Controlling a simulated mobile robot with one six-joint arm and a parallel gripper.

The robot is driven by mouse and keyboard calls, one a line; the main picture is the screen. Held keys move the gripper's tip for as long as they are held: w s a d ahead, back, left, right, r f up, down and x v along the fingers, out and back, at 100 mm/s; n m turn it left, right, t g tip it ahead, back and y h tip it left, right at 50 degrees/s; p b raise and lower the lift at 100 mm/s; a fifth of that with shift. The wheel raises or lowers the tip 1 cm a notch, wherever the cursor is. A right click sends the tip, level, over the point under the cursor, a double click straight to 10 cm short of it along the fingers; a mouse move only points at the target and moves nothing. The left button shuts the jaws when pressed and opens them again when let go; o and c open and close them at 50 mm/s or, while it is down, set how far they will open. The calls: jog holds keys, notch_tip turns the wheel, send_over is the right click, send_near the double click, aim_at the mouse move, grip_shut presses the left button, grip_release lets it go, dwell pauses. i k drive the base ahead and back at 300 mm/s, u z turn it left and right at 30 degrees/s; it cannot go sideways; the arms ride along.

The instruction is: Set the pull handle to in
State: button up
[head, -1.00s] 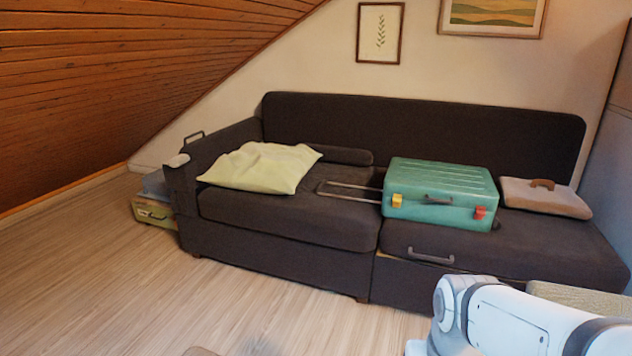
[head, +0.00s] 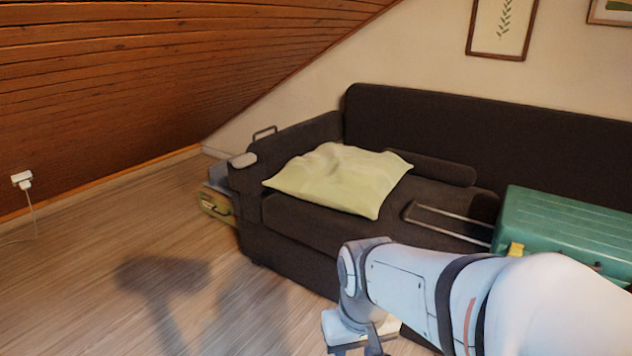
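The green suitcase (head: 560,225) lies flat on the dark sofa at the right, partly cut off by the frame edge and partly hidden by my arm. Its pull handle (head: 450,212), two thin metal rods joined by a dark grip bar, sticks out to the left over the seat. The grip end lies near the yellow-green pillow. My gripper (head: 358,348) is at the bottom edge, in front of the sofa and lower in the picture than the handle, apart from it. Its fingertips are cut off by the frame, so I cannot see its opening.
The pillow (head: 340,178) lies on the left seat of the dark sofa (head: 300,235). An olive case (head: 216,206) stands on the floor beyond the sofa's left end. The wooden floor (head: 90,290) at the left is free. The sloped wood ceiling comes down at the left.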

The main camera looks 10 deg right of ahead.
aim_at(413, 203)
jog(key=z, duration=0.25)
jog(key=i, duration=1.3)
jog(key=z, duration=0.75)
jog(key=k, duration=0.9)
jog(key=z, duration=0.15)
jog(key=i, duration=0.9)
jog(key=u, duration=0.05)
